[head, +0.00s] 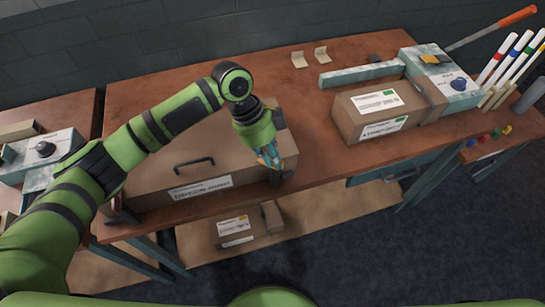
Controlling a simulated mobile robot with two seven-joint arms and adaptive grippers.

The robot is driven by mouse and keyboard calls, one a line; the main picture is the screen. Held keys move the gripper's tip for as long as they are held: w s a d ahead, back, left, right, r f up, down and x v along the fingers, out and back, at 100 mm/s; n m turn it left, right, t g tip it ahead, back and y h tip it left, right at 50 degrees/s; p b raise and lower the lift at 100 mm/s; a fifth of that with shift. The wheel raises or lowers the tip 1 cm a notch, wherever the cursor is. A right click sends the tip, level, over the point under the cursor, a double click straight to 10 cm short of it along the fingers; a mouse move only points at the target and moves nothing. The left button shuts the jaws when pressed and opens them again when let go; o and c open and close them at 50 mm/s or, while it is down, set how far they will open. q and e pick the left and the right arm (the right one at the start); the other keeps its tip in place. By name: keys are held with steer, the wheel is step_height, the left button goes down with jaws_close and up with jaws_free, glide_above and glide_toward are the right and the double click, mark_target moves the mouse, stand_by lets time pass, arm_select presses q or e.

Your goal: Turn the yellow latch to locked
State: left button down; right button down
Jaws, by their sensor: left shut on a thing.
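My left gripper (270,158) reaches down from the left to the right end of a long brown case (150,180) on the workbench. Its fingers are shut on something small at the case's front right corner. Only small yellow-orange and pale blue bits show at the fingertips, so the yellow latch is mostly hidden and its angle cannot be told. The case has a black handle (194,162) on top and a white label (200,188) on its front. My right gripper is not in view.
A brown carton (350,122) with white labels and a pale teal unit (450,97) stand to the right on the wooden workbench (315,170). Bare bench lies between case and carton. Several marker-like sticks stand at far right. A small box (236,228) sits on the lower shelf.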

arm_select(q)
steer(key=m+b, duration=0.1)
steer(key=m, duration=0.1)
steer(key=m+g+y+b, duration=0.1)
steer(key=m, duration=0.1)
steer(key=shift+w+d+m, duration=0.1)
steer(key=shift+w+m, duration=0.1)
steer(key=shift+m, duration=0.2)
steer(key=shift+w+m+g+y+b, duration=0.1)
steer(key=shift+m+g+y+b, duration=0.25)
steer(key=shift+m+b, duration=0.6)
steer(key=shift+m+g+y+b, duration=0.25)
steer(key=shift+m+y+b, duration=0.25)
steer(key=shift+m, duration=0.75)
steer(key=shift+r, duration=0.1)
steer(key=c, duration=1.2)
jaws_free()
steer(key=shift+c, duration=0.2)
steer(key=v, duration=1.2)
